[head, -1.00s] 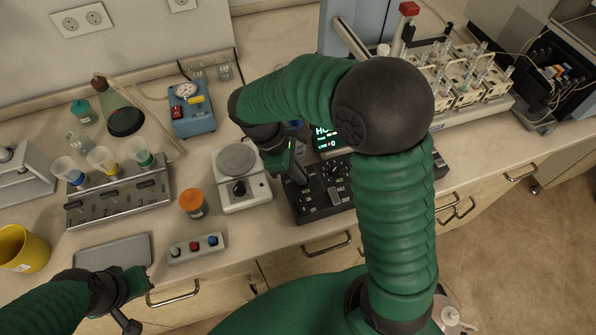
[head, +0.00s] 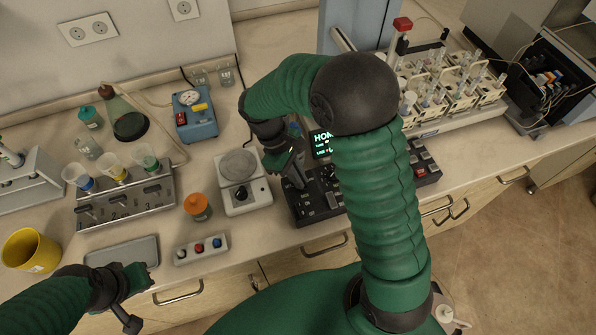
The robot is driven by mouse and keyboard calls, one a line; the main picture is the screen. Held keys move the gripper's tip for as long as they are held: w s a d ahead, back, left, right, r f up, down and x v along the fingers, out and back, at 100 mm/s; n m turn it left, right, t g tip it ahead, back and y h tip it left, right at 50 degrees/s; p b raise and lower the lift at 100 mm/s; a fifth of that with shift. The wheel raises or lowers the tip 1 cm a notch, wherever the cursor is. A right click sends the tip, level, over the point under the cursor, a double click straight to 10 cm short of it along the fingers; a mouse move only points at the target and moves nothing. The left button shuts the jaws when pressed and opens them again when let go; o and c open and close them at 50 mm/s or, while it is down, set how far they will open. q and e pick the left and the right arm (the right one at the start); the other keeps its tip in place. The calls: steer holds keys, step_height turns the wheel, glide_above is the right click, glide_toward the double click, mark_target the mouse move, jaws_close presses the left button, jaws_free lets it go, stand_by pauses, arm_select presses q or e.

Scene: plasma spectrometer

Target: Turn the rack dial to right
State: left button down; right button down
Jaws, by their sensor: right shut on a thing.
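A black control console (head: 322,199) with several switches and buttons stands on the bench in the middle. Its small screen (head: 322,142) shows green text, partly hidden by my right arm. My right gripper (head: 297,180) points down at the console's left part and is shut on a dark knob or lever there; the fingertips are small and the held part is mostly hidden, so I cannot tell its turn. My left gripper (head: 140,284) is low at the left, near the grey tray, away from the console; its fingers are too unclear to judge.
A white hotplate (head: 240,180) stands just left of the console. An orange-lidded jar (head: 197,206) and a three-button box (head: 201,248) are in front. A rack with several vials (head: 455,85) stands behind right. A grey tray (head: 122,252) and yellow cup (head: 31,250) lie left.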

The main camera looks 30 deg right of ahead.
steer(key=m+p, duration=0.2)
steer(key=m+y+p, duration=0.1)
steer(key=shift+d+r+m, duration=0.15)
steer(key=shift+r+m, duration=0.1)
steer(key=shift+m, duration=0.05)
steer(key=m+y+p, duration=0.1)
steer(key=m+p, duration=0.1)
steer(key=shift+w+d+m+g, duration=0.1)
steer(key=shift+m+g, duration=0.2)
steer(key=shift+m, duration=0.1)
steer(key=m+p, duration=0.1)
steer(key=m+y, duration=0.1)
steer(key=m, duration=0.1)
steer(key=shift+d+f+m+y+p, duration=0.1)
steer(key=shift+d+m+y+p, duration=0.05)
steer(key=shift+m+y+p, duration=0.2)
steer(key=shift+d+f+m+t+y+p, duration=0.1)
steer(key=shift+m+t+y+p, duration=0.55)
steer(key=shift+m, duration=0.9)
steer(key=c, duration=1.6)
jaws_free()
steer(key=shift+g, duration=0.25)
steer(key=shift+o, duration=0.2)
